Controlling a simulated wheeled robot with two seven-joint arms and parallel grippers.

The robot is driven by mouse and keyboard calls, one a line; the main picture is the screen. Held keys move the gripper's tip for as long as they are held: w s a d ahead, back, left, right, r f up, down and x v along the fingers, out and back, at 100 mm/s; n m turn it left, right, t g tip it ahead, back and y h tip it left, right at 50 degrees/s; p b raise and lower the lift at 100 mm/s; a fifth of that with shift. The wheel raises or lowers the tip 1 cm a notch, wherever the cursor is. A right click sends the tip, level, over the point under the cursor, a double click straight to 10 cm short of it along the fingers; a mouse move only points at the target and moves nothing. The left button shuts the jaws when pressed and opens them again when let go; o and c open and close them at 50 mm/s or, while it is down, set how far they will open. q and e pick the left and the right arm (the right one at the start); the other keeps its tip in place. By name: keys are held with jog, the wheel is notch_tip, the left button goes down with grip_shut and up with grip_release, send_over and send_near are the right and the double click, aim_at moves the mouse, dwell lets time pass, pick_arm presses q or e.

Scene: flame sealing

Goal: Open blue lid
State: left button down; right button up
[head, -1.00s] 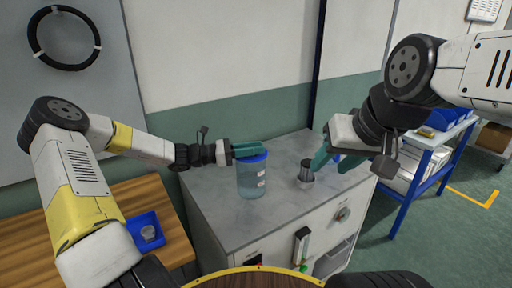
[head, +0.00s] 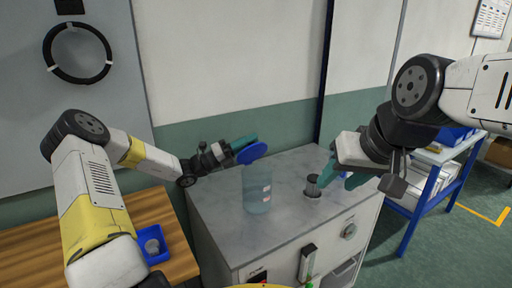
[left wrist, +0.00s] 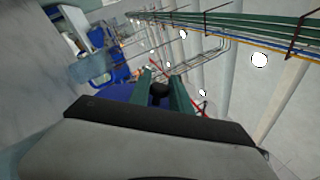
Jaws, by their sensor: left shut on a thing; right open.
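The blue lid (head: 251,153) is off the clear jar and tilted on edge, held above and slightly left of its mouth. My left gripper (head: 240,147) is shut on the lid; in the left wrist view its green fingers close on the lid's black knob (left wrist: 159,90), with the blue lid (left wrist: 118,93) behind them. The clear bluish jar (head: 257,190) stands upright and open on the grey cabinet top. My right gripper (head: 340,178) is open beside the small metal cylinder, to the right of the jar.
The grey cabinet top (head: 225,215) has free room around the jar. A small dark metal cylinder (head: 312,187) stands on it at the right. A blue tray (head: 158,240) with a round grey item sits on the wooden table at left. A blue-framed cart (head: 432,190) stands right.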

pick_arm(q)
jog(key=w+a+f+n+t+y, duration=0.2)
jog(key=w+n+t, duration=0.4)
jog(key=n, duration=0.9)
jog(key=shift+w+a+f+t+y, duration=0.15)
jog(key=shift+w+a+t+y, duration=0.15)
jog(key=shift+a+y, duration=0.75)
jog(key=shift+a, duration=0.15)
jog(key=c, duration=1.2)
grip_release()
jog(key=shift+c, duration=0.2)
jog(key=shift+s+a+f, duration=0.1)
jog(key=v, duration=0.7)
jog(key=shift+a+f, duration=0.15)
jog(key=shift+f, duration=0.05)
